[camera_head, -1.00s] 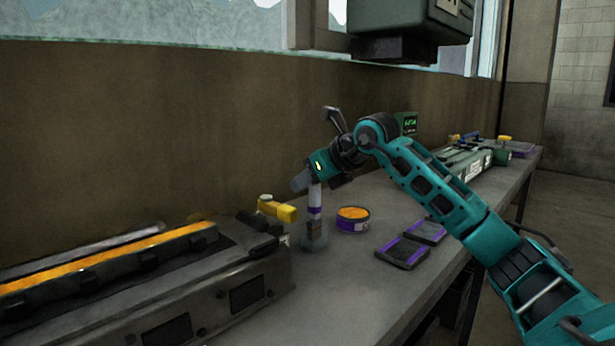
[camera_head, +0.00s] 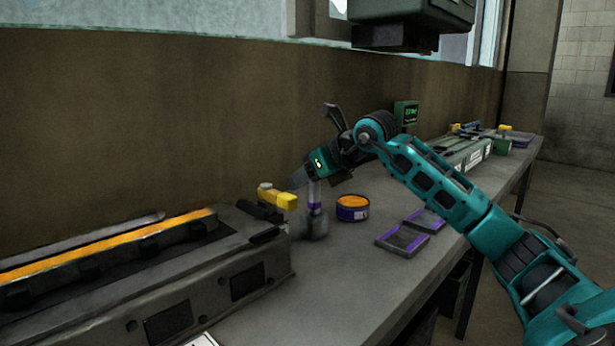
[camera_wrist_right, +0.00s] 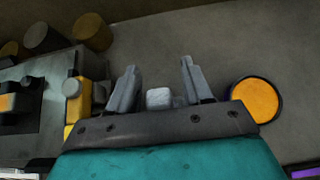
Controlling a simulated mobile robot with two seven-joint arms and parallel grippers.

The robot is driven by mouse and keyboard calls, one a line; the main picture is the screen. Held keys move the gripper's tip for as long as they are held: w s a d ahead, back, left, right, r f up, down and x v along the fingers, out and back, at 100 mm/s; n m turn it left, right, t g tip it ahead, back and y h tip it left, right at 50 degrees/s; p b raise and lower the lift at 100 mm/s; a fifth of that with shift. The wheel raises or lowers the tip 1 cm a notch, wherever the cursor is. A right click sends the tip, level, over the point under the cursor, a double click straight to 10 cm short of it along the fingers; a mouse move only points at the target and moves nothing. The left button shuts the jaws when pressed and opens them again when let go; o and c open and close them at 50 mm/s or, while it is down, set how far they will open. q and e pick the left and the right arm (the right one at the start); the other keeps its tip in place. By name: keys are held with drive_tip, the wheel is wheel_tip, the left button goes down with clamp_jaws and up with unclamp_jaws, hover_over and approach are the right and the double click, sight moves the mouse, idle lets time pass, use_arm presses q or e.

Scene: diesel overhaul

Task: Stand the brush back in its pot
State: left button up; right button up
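The brush (camera_head: 314,193) has a pale grey handle and a purple band, and it stands upright with its lower end in a small grey see-through pot (camera_head: 317,228) on the bench. My right gripper (camera_head: 302,178) is at the top of the handle. In the right wrist view the fingers (camera_wrist_right: 158,82) are spread, with the pale handle end (camera_wrist_right: 158,98) between them and a gap on each side. The bristles are hard to make out. My left gripper is not in view.
A round tin with orange contents (camera_head: 352,208) stands just right of the pot. Dark pads with purple stripes (camera_head: 402,242) lie further right. A grey engine part (camera_head: 240,270) with a yellow fitting (camera_head: 278,196) is close on the left. The front of the bench (camera_head: 345,290) is clear.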

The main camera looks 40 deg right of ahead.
drive_tip(key=shift+o, duration=0.5)
drive_tip(key=shift+v, duration=1.05)
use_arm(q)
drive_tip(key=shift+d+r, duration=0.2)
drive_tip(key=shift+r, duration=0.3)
use_arm(e)
drive_tip(key=v, duration=1)
drive_tip(key=shift+s+r, duration=0.2)
drive_tip(key=shift+s, duration=0.1)
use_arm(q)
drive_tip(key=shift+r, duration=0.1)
